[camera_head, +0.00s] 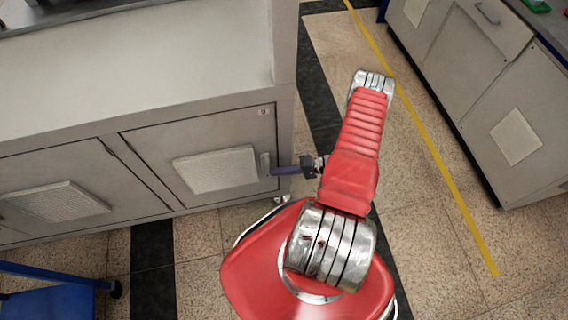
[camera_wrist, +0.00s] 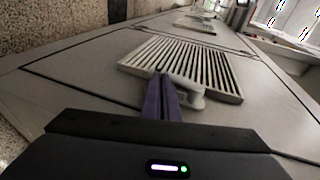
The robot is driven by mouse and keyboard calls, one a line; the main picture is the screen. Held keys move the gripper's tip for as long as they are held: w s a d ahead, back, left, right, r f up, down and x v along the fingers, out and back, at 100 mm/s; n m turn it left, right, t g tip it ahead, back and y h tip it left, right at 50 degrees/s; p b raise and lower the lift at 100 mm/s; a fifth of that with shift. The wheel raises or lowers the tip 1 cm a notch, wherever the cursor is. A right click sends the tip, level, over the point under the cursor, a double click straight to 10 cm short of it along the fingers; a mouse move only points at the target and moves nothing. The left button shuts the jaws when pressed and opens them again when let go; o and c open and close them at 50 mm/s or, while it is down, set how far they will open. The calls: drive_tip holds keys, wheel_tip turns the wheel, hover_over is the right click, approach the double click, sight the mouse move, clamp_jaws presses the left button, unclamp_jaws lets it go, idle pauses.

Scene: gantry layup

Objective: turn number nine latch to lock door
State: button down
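A pale latch (camera_head: 264,163) sits near the right edge of a grey cabinet door (camera_head: 240,130) in the head view. In the wrist view the latch (camera_wrist: 188,93) is a whitish handle lying in front of the louvred vent. My gripper (camera_head: 270,171) reaches left to the door with its purple fingers at the latch. In the wrist view the fingers of my gripper (camera_wrist: 163,78) are together, with the latch handle just to their right. They look close to or touching it, and nothing clearly shows between them. A small tag (camera_head: 264,112) above the latch is too small to read.
A louvred vent (camera_head: 215,169) is on the same door, and another door with a vent (camera_head: 44,201) stands to the left. A blue stool or cart (camera_head: 50,295) is at lower left. Grey cabinets (camera_head: 490,90) stand at right across open tiled floor with a yellow line (camera_head: 430,145).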

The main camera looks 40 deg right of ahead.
drive_tip(key=shift+a, duration=0.1)
drive_tip(key=f+v, duration=0.3)
drive_tip(key=v, duration=1)
drive_tip(key=shift+s+d, duration=0.35)
drive_tip(key=shift+d, duration=0.35)
drive_tip(key=shift+f, duration=0.15)
